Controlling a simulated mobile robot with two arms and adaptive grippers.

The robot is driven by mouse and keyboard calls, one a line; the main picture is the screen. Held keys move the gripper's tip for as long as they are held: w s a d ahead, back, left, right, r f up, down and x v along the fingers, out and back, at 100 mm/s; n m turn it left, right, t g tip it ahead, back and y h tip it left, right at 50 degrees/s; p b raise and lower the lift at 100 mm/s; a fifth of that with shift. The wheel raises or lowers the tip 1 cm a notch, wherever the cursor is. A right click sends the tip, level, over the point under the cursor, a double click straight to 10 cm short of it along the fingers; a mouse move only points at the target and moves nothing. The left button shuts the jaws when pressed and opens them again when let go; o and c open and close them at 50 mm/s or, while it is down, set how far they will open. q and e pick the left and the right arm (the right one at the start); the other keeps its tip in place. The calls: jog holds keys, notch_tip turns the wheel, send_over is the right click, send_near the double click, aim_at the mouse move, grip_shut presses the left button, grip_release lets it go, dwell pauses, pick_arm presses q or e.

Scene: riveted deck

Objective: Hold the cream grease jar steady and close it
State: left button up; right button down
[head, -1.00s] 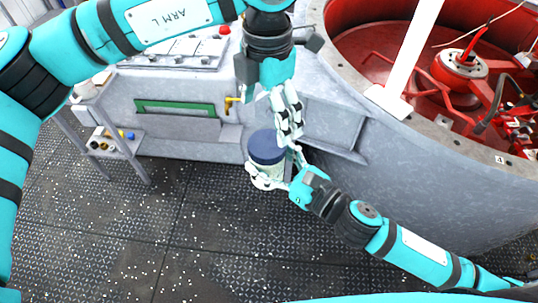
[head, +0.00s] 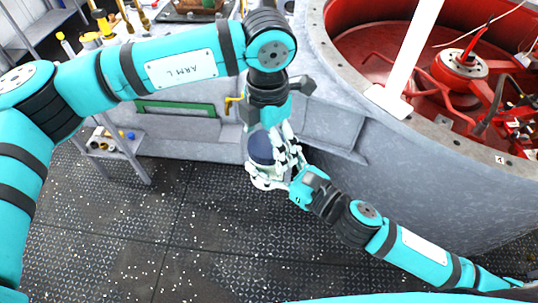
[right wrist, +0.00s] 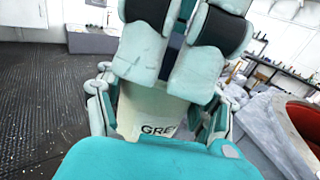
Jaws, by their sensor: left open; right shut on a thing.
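The cream grease jar (right wrist: 140,103) shows in the right wrist view with part of its "GRE" label visible. In the head view its dark blue lid (head: 260,147) sits on top; whether it is fully screwed down I cannot tell. My right gripper (head: 267,180) is shut on the jar's body and holds it upright above the deck. My left gripper (head: 282,150) is open and points down at the lid, with its fingers beside and over it. In the right wrist view the left gripper's fingers (right wrist: 178,75) cover the jar's top and hide most of the lid.
A large grey round housing (head: 420,150) with a red interior stands at the right. A grey bench (head: 185,127) with a green-framed slot and a yellow valve handle is behind the jar. A small shelf (head: 115,145) is at the left. The deck in front is clear.

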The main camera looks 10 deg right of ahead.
pick_arm(q)
jog(key=c, duration=1.3)
jog(key=o, duration=1.4)
notch_tip(320, 180, up, 12)
jog(key=shift+r, duration=0.1)
